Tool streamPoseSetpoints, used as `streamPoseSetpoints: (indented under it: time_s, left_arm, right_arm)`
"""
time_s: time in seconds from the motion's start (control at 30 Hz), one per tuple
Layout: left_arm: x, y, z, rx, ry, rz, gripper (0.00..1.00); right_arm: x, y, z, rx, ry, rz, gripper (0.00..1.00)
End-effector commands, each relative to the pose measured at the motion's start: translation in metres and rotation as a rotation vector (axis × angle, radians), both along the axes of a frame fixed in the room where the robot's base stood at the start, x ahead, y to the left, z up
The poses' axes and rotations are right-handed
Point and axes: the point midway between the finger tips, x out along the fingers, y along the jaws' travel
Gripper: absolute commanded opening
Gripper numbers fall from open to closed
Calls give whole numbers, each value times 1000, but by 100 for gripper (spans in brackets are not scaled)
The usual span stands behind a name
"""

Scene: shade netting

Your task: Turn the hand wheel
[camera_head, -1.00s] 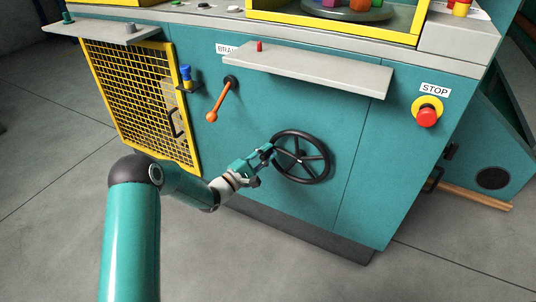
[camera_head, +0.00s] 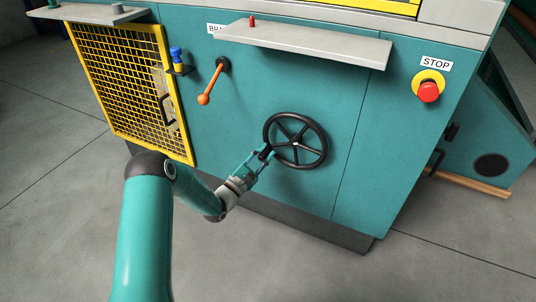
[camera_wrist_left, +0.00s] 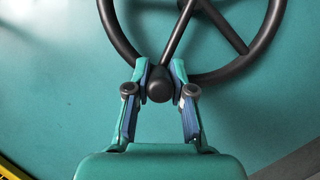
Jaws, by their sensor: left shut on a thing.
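The black hand wheel (camera_head: 323,141) is mounted on the teal front panel of the machine. It has several spokes and a dark knob at its lower left rim. My left gripper (camera_head: 264,153) reaches the knob from the lower left. In the left wrist view the two fingers (camera_wrist_left: 160,80) are closed on the sides of the round dark knob (camera_wrist_left: 160,87), seen end-on. The wheel's rim (camera_wrist_left: 268,38) and spokes spread above and to the right of it. My right gripper is not in view.
A grey shelf (camera_head: 300,45) juts out above the wheel. An orange lever (camera_head: 211,85) sits to the upper left, beside a yellow mesh door (camera_head: 120,90). A red stop button (camera_head: 428,92) is at the right. The floor in front is clear.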

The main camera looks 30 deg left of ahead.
Motion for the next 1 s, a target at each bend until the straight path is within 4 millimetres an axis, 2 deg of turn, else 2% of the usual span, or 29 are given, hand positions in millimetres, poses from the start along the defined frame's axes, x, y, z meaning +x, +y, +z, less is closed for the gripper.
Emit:
streamPoseSetpoints:
  time_s: [0.43, 0.47, 0.6, 1.0]
  left_arm:
    - [0, -2, -2, 2, 4, -4, 0]
    - [0, -2, -2, 2, 4, -4, 24]
    - [0, -2, -2, 2, 3, -4, 47]
    - [-5, 1, -2, 1, 1, 0, 47]
  right_arm:
    - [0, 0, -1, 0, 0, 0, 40]
    - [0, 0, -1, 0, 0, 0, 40]
    - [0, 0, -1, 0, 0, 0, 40]
    - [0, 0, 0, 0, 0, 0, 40]
